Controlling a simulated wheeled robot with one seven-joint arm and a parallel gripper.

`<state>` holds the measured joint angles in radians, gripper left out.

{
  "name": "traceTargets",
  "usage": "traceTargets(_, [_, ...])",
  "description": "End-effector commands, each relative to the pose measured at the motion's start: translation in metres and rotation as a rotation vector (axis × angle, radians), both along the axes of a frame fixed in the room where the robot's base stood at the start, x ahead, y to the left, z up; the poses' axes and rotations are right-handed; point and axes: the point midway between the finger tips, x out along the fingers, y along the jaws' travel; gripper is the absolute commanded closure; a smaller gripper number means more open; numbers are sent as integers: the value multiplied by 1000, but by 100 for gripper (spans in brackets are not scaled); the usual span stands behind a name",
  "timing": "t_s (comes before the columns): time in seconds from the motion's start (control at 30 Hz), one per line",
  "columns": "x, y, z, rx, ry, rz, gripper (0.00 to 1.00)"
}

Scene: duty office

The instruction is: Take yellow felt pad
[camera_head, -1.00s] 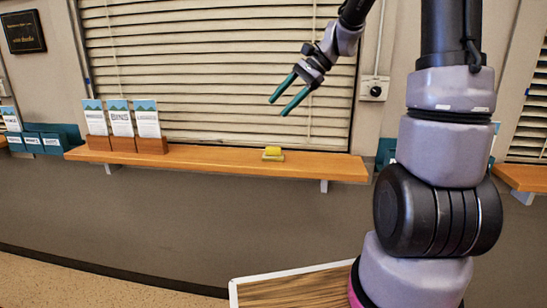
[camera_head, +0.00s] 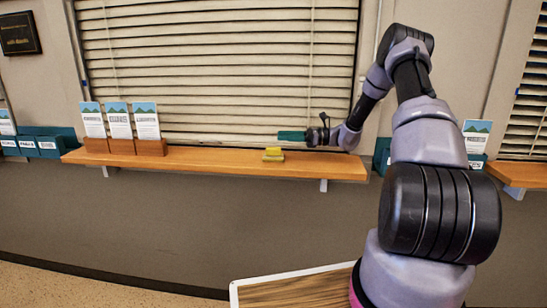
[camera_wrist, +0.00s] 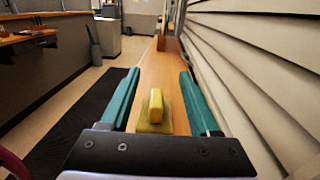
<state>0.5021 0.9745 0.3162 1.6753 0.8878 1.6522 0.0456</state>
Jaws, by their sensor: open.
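The yellow felt pad (camera_head: 272,154) lies on the wooden wall shelf (camera_head: 215,162), right of the shelf's middle. In the wrist view the yellow felt pad (camera_wrist: 155,108) has a raised block on a flatter yellow base and shows between my two teal fingers. My gripper (camera_head: 282,136) is open and empty, held level just above the shelf at the pad's right and pointing left. In the wrist view my gripper (camera_wrist: 158,90) has one finger on each side of the pad, apart from it. I cannot tell how far the fingers reach along it.
Several brochures in wooden holders (camera_head: 122,146) stand on the shelf's left part. Window blinds (camera_head: 215,75) rise close behind the shelf; they are at the right in the wrist view. The shelf between holders and pad is clear. A wood-topped surface (camera_head: 295,288) is below.

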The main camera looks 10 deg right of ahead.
Motion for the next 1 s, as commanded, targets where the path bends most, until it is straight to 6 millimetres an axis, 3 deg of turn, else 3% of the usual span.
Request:
traceTargets(0.1, [-1,1,-28,1,4,1,38])
traceTargets(0.27, [0,1,-54,-1,1,2,38])
traceTargets(0.53, [5,23,-51,-2,0,4,38])
traceTargets(0.8, [16,64,-51,-3,0,4,38])
traceTargets(1.0, [18,73,-51,-3,1,1,38])
